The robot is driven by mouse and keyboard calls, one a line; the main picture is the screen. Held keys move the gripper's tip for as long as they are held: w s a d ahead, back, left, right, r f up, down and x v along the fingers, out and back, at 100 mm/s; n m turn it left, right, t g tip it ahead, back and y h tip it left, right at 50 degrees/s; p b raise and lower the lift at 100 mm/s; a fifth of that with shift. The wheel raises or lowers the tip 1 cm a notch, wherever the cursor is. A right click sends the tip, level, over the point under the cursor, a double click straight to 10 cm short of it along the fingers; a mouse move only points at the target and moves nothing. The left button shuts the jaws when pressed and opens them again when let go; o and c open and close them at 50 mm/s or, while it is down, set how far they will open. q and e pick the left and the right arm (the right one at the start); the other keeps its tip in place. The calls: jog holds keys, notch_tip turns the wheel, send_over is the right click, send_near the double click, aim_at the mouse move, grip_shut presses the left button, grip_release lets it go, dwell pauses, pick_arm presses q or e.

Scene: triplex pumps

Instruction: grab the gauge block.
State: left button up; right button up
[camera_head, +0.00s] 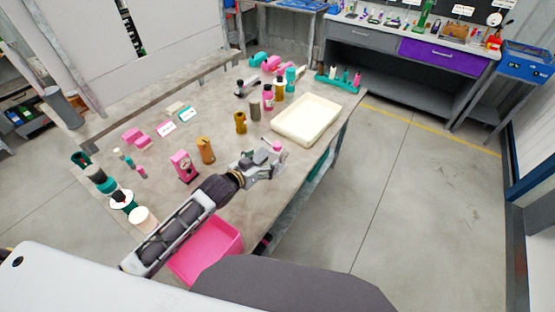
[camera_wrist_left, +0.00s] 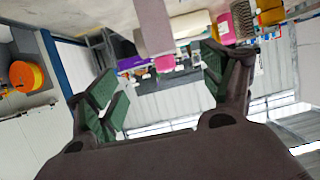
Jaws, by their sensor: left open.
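A small grey block (camera_head: 261,156), which looks like the gauge block, is on the table at the end of my left arm. It also shows in the left wrist view as a plain grey bar (camera_wrist_left: 153,27) at the top edge, partly cut off. My left gripper (camera_head: 264,167) is at the block in the head view, its fingers partly hard to separate from it. In the left wrist view the two green-padded fingers (camera_wrist_left: 158,72) are spread wide, with nothing held between them. The block lies above the gap between the fingertips there. My right gripper is not in view.
A pink-topped part (camera_head: 277,147) stands close beside the left gripper. A cream tray (camera_head: 306,119) lies behind it, and a pink bin (camera_head: 207,250) is below the forearm. An orange cylinder (camera_head: 205,151) and a pink gauge-like part (camera_head: 183,167) stand to the left.

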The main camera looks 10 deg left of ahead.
aim_at(276, 152)
pick_arm(q)
jog(key=shift+x, duration=3.35)
jog(key=shift+w, duration=0.1)
jog(key=shift+p+x, duration=0.55)
jog(key=shift+x, duration=2)
jog(key=shift+d, duration=0.15)
jog(key=shift+c, duration=0.3)
jog(key=shift+r, duration=0.1)
grip_shut()
jog(key=shift+r, duration=0.15)
jog(key=shift+r+b, duration=0.35)
jog(key=shift+r, duration=4.5)
